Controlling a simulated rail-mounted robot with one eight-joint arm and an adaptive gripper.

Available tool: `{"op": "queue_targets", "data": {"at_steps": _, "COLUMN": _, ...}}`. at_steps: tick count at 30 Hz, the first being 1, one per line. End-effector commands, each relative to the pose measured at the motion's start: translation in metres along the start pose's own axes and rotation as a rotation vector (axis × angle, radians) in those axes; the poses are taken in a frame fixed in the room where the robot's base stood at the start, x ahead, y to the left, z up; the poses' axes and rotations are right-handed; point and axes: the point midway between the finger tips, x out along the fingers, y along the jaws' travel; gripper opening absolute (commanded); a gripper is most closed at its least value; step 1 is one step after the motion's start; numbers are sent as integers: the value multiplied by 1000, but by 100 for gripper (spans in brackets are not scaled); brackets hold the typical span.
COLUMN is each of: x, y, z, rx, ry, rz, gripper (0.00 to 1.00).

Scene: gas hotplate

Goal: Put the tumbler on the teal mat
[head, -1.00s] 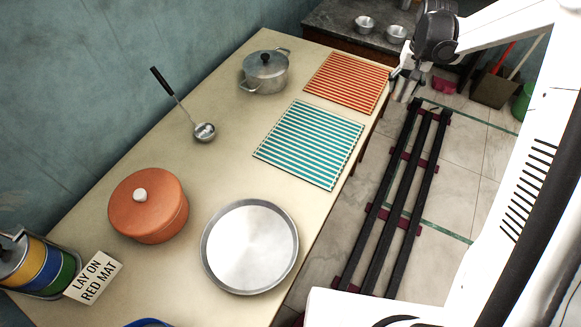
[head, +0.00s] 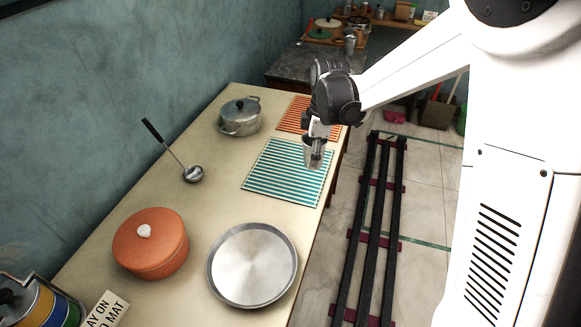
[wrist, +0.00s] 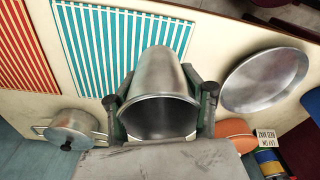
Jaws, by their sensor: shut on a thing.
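A metal tumbler (wrist: 157,75) is held between the two fingers of my gripper (wrist: 160,100). In the wrist view its open rim faces the camera. In the head view my gripper (head: 318,130) and the tumbler (head: 315,158) overlap the right part of the teal mat (head: 287,172). The teal striped mat also shows in the wrist view (wrist: 85,45), behind and left of the tumbler. Its height above the mat is hard to judge. The mat's visible area is bare.
A red striped mat (head: 295,112) lies beyond the teal one. A lidded grey pot (head: 240,117), a ladle (head: 193,174), an orange pot (head: 150,245) and a round metal pan (head: 252,265) stand on the table. A sign (head: 107,310) is at the near left.

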Motion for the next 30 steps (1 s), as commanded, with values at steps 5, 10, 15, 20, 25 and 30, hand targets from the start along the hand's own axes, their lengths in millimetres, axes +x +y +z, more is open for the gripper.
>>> {"op": "queue_targets", "data": {"at_steps": 5, "x": -2, "y": -11, "z": -11, "rx": -141, "ry": 8, "rz": -13, "gripper": 18}}
{"op": "queue_targets", "data": {"at_steps": 10, "x": 7, "y": -1, "z": -18, "rx": -170, "ry": 9, "rz": -15, "gripper": 17}}
{"op": "queue_targets", "data": {"at_steps": 15, "x": 25, "y": 25, "z": -28, "rx": -168, "ry": 9, "rz": -15, "gripper": 17}}
{"op": "queue_targets", "data": {"at_steps": 20, "x": 42, "y": 50, "z": -37, "rx": -166, "ry": 9, "rz": -15, "gripper": 17}}
{"op": "queue_targets", "data": {"at_steps": 25, "x": 59, "y": 74, "z": -47, "rx": -166, "ry": 9, "rz": -15, "gripper": 17}}
{"op": "queue_targets", "data": {"at_steps": 30, "x": 70, "y": 90, "z": -53, "rx": -166, "ry": 9, "rz": -15, "gripper": 17}}
